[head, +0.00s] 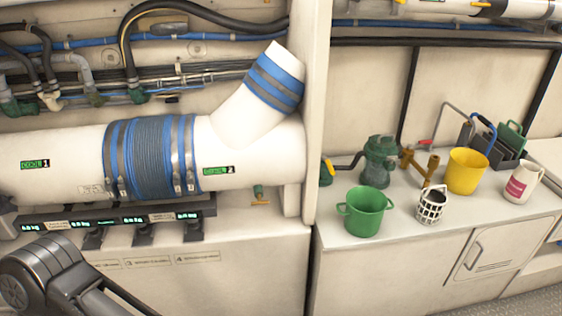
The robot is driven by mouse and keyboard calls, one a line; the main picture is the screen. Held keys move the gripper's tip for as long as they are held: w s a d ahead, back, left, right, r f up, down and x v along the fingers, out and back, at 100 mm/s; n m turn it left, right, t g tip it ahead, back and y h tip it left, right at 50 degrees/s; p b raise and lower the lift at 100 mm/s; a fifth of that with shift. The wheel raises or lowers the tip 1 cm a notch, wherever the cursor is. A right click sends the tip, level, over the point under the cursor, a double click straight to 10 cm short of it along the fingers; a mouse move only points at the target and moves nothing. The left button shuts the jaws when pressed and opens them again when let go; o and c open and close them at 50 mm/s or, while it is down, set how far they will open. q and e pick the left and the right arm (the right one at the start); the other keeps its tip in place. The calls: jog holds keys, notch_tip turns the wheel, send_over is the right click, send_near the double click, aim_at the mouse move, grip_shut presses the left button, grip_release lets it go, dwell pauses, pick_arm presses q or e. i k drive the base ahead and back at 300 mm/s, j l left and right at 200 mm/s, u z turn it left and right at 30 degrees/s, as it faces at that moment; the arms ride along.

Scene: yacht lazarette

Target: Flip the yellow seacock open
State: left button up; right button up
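Three fittings show yellow, and I cannot tell which one is the seacock. A small green valve with a yellow handle (260,202) sits below the big white pipe. Another green valve with a yellow lever (327,168) stands at the left end of the counter, partly hidden by the white upright. A yellow-brown branched fitting (418,165) stands on the counter beside a green pump-like body (378,162). Whether any of these is open or closed is too small to tell. A dark link of my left arm is at the lower left. Neither gripper shows.
The counter (400,228) holds a green pot (365,211), a white basket (431,204), a yellow bucket (466,171) and a white jug (523,183). A white upright (317,110) divides the counter from the big white pipe (70,158). Hoses run above the pipe.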

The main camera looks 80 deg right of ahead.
aim_at(324, 157)
jog(key=z, duration=3.2)
jog(key=i+l+z, duration=0.3)
jog(key=i+l, duration=0.25)
jog(key=l, duration=0.15)
jog(key=i+l+z, duration=0.3)
jog(key=i+l, duration=0.25)
jog(key=i, duration=0.1)
